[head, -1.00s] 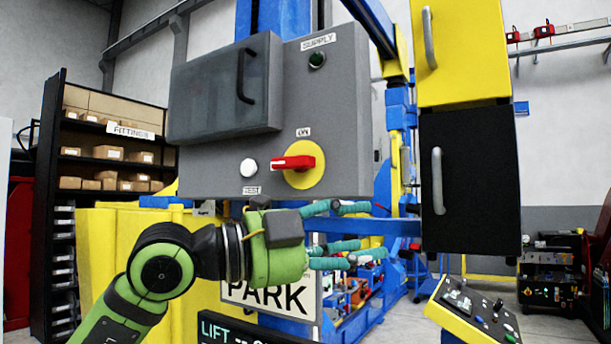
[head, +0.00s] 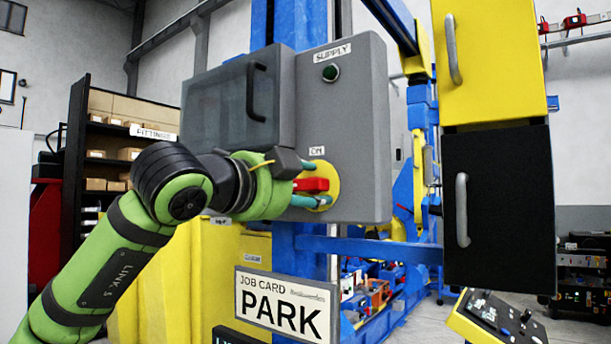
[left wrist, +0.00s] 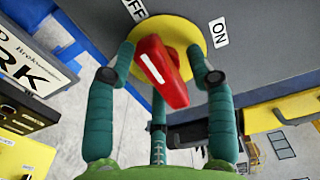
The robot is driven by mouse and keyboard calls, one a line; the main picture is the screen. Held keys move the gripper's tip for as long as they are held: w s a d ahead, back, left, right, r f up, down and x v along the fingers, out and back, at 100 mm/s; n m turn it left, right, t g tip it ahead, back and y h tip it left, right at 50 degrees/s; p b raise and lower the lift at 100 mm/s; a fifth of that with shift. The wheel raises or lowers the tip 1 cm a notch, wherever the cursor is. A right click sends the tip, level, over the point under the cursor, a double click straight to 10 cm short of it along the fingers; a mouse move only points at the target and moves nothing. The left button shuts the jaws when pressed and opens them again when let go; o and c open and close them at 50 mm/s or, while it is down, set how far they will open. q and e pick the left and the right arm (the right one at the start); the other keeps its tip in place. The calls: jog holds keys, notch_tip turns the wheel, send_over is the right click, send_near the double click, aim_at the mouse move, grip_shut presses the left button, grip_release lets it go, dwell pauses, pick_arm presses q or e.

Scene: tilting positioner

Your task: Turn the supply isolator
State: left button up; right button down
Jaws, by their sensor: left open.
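The supply isolator's red handle (head: 312,185) sits on a yellow round plate (head: 327,178) on the grey supply box (head: 360,150). The handle lies about level in the head view, below the ON label (head: 317,151). My left gripper (head: 316,186) is open, with its teal fingers around the handle. In the left wrist view the red handle (left wrist: 165,72) stands between the spread fingers of my left gripper (left wrist: 163,62). The tips reach the yellow plate (left wrist: 183,32); I cannot tell whether they touch it. My right gripper is out of view.
The box has a dark door with a handle (head: 257,90) at left and a dark green lamp (head: 330,72) under the SUPPLY label. A PARK job card (head: 285,303) hangs below. Yellow (head: 495,60) and black (head: 500,200) panels with handles stand at right.

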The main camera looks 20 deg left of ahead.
pick_arm(q)
jog(key=shift+w, duration=0.1)
jog(key=shift+f, duration=0.1)
jog(key=c, duration=1)
jog(key=shift+c, duration=0.2)
